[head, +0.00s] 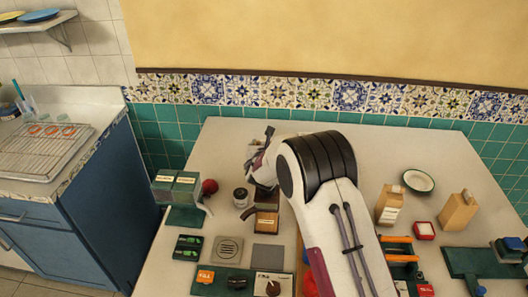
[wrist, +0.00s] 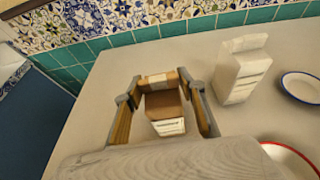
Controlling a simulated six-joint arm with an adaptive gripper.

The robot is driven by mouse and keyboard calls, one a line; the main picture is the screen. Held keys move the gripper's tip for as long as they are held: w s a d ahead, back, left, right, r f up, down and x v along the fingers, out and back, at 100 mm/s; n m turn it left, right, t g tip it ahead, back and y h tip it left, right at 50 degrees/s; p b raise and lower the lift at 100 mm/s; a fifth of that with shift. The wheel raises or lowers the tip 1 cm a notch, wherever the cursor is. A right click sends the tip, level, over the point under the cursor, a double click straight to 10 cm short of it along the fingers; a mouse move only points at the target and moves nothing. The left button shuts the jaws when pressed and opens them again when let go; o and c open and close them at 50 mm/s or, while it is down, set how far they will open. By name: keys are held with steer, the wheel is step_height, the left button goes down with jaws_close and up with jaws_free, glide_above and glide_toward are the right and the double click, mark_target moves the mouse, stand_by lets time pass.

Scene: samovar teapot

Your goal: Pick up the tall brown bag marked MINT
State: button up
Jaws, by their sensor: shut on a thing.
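My gripper (wrist: 160,92) shows in the wrist view with its two fingers on either side of a brown bag (wrist: 163,103), shut on it. The bag has a folded top and a white label at its lower front. The label's print is too small to read, so I cannot confirm MINT. In the head view my gripper (head: 259,152) is at the back left of the table, partly behind my white arm. The held bag cannot be made out clearly there.
In the wrist view a pale bag (wrist: 240,72) and a blue-rimmed dish (wrist: 300,87) stand to the right. In the head view two tan bags (head: 388,205) (head: 458,212) and a bowl (head: 418,181) stand right of my arm.

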steer(key=shift+r, duration=0.15)
step_height(320, 180, up, 18)
stand_by(0.7)
stand_by(0.8)
